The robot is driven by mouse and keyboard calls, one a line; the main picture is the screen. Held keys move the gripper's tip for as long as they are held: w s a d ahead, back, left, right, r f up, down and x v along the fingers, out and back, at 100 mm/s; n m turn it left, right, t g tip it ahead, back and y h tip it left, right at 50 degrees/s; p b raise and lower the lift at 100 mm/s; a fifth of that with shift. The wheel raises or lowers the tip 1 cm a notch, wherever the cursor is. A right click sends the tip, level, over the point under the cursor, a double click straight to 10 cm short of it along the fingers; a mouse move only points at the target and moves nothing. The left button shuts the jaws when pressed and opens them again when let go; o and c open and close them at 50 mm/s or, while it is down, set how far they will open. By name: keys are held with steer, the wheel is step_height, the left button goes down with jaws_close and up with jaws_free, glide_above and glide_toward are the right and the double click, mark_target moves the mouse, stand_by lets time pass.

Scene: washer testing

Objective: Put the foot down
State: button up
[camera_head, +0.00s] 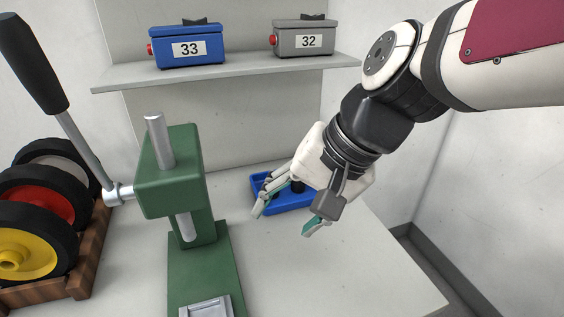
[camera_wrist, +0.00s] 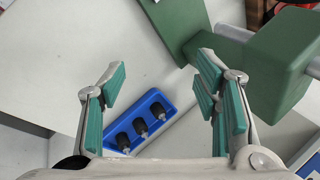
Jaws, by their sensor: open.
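My gripper (camera_head: 288,217) is open, above the table to the right of the green press. In the wrist view its fingers (camera_wrist: 160,80) stand wide apart with nothing between the pads. Black feet (camera_wrist: 140,127) stand in a row in a blue tray (camera_wrist: 170,114); three show there. In the head view the blue tray (camera_head: 289,209) lies behind my gripper and is partly hidden by it, with a dark foot (camera_head: 298,187) showing inside. I see no foot outside the tray.
The green press (camera_head: 170,185), with a long black-handled lever (camera_head: 32,62), stands left of my gripper. Wheels (camera_head: 40,205) sit in a wooden rack at the far left. A shelf (camera_head: 240,73) holds a blue box and a grey box. The table's right front (camera_head: 350,270) is clear.

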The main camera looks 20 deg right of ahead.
steer(key=s+d+n+h, duration=0.4)
steer(key=s+d+n, duration=0.2)
steer(key=s+d, duration=0.1)
steer(key=shift+s+n, duration=0.3)
steer(key=shift+s, duration=0.45)
step_height(320, 180, up, 4)
steer(key=p, duration=0.2)
steer(key=shift+f+p, duration=0.2)
steer(key=shift+p, duration=0.15)
